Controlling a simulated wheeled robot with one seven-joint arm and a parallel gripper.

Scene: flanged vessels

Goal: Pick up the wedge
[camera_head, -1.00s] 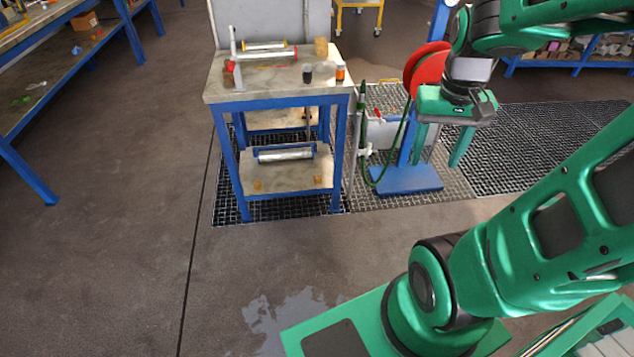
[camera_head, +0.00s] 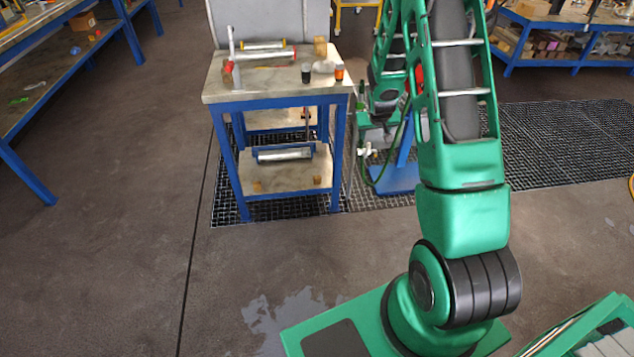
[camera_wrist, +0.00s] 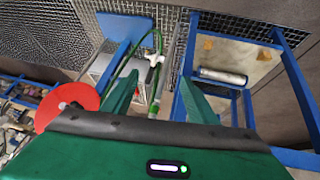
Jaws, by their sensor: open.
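Two small tan wooden pieces sit on the lower shelf of the blue-legged table in the head view, one at the front left (camera_head: 257,186) and one at the right (camera_head: 318,181). Either may be the wedge; their shape is too small to tell. Tan pieces also show near the shelf in the wrist view, one of them toward the top (camera_wrist: 208,43). My gripper (camera_wrist: 159,92) is open, with nothing between its fingers, beside the table's right side. In the head view my arm largely hides it.
The table (camera_head: 225,93) bears rods, small bottles and a tan block (camera_head: 320,47) on top. A metal cylinder (camera_head: 285,153) lies on the lower shelf. A hose stand with a red disc (camera_wrist: 68,105) and blue base (camera_head: 393,179) stands close right. Floor at left is clear.

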